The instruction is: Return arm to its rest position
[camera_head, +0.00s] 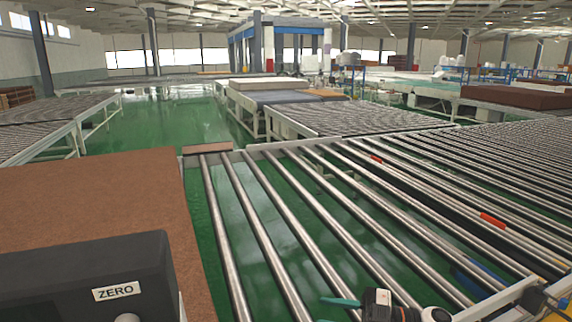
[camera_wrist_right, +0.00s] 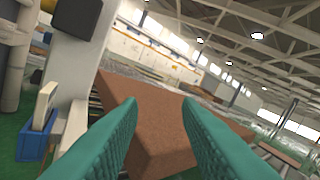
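My right gripper (camera_head: 326,311) shows at the bottom edge of the head view, low over the front of the roller conveyor, with its teal fingers pointing left. In the right wrist view my right gripper (camera_wrist_right: 160,104) has its two teal fingers well apart, with nothing held between them. A brown mattress slab (camera_head: 95,205) lies flat at the left in the head view, left of the rollers and apart from the gripper. A brown slab (camera_wrist_right: 162,125) also shows beyond the fingers in the right wrist view. My left gripper is not in view.
The roller conveyor (camera_head: 262,225) fills the middle and right, its long metal rollers bare. Other roller tables (camera_head: 55,115) stand at the far left. A pale mattress (camera_head: 280,90) and a brown slab stack (camera_head: 515,97) lie farther back. Green floor (camera_head: 165,120) is open at centre left.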

